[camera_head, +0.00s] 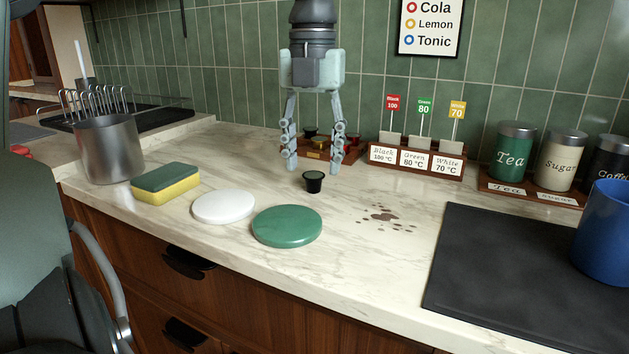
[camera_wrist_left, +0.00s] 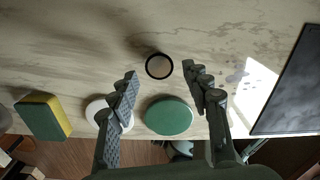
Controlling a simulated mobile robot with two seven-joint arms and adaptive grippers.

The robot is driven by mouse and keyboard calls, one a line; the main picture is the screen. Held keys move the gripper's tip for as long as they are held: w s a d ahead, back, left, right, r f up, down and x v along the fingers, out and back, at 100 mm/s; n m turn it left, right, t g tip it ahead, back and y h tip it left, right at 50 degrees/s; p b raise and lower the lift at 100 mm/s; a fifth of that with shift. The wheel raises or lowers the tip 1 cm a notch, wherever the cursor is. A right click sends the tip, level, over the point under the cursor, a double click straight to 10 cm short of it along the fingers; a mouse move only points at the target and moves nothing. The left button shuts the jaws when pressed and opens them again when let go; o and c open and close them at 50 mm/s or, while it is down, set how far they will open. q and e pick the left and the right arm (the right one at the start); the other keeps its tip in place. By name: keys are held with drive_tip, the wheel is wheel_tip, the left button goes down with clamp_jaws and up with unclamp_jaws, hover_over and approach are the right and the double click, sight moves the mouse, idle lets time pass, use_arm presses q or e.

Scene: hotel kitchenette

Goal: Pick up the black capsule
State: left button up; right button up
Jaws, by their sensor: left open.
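The small black capsule (camera_head: 313,182) stands upright on the marble counter, with a dark rim and a paler top. In the left wrist view the capsule (camera_wrist_left: 159,66) shows between the two fingertips, with clear space on both sides. My left gripper (camera_head: 313,166) points down, open and empty. Its fingertips show just above the capsule in the head view, and neither finger appears to touch it. My right gripper is not in view.
A green disc (camera_head: 287,226), a white disc (camera_head: 223,207) and a sponge (camera_head: 166,183) lie in front and left. A wooden holder (camera_head: 318,148) stands behind the gripper, partly hidden. Brown spots (camera_head: 385,216) and a black mat (camera_head: 520,265) lie right.

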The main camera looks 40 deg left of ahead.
use_arm(q)
wheel_tip(320, 180, down, 2)
drive_tip(key=shift+f, duration=0.25)
drive_tip(key=c, duration=0.7)
drive_tip(key=shift+o, duration=0.2)
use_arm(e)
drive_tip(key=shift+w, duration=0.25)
use_arm(q)
drive_tip(key=shift+r, duration=0.1)
wheel_tip(320, 180, up, 4)
drive_tip(key=shift+w+f, duration=0.1)
drive_tip(key=s+a+r+b, duration=0.1)
drive_tip(key=s+a+r, duration=0.5)
drive_tip(key=s, duration=0.4)
drive_tip(key=shift+a+r, duration=0.25)
drive_tip(key=shift+r, duration=0.25)
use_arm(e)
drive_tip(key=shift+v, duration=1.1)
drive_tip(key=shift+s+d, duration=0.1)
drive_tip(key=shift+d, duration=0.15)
